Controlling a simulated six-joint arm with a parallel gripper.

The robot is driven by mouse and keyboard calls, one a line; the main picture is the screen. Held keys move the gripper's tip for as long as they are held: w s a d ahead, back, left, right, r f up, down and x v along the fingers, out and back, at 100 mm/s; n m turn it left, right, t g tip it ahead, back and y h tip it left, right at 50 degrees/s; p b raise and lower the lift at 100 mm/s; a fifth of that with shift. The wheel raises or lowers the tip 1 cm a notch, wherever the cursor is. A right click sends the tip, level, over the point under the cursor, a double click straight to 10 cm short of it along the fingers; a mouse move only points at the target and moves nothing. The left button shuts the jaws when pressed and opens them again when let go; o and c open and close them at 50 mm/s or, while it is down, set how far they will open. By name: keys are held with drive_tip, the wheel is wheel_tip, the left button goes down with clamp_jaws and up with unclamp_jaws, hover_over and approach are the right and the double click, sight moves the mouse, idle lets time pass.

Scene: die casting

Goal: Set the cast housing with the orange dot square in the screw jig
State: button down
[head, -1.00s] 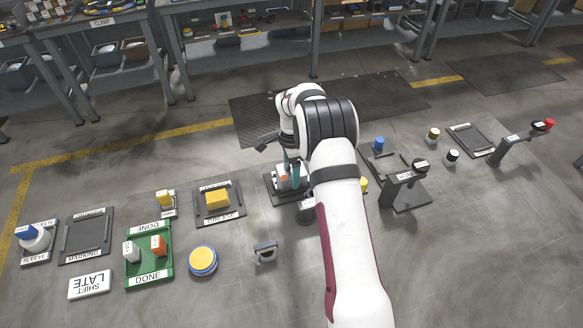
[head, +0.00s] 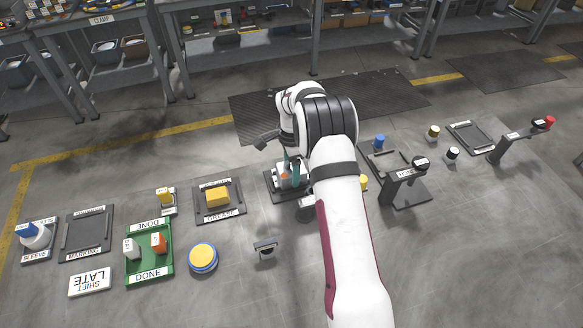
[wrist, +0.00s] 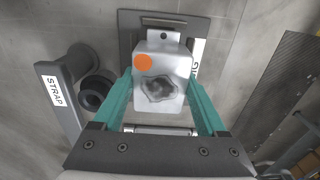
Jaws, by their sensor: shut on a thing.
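The cast housing (wrist: 170,62) is a light grey block with an orange dot on one corner of its top and a dark, rough-edged hollow in the middle. My gripper (wrist: 160,82) has its teal fingers on either side of it and is shut on it. The dark screw jig (wrist: 126,24) lies under the housing, with a part-hidden white label along one side. In the head view the housing (head: 291,183) is over or in the jig (head: 272,192), partly behind my arm. I cannot tell whether it rests on the jig's floor.
In the wrist view a stand labelled STRAP (wrist: 56,93) with a dark round part is close on the left. A metal bar (wrist: 160,130) crosses below the housing. In the head view, a tray with a yellow block (head: 217,197), a green DONE tray (head: 150,262) and a dark stand (head: 405,186) are nearby.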

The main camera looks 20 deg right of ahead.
drive_tip(key=shift+f, duration=0.3)
idle(0.9)
unclamp_jaws()
drive_tip(key=shift+r, duration=4)
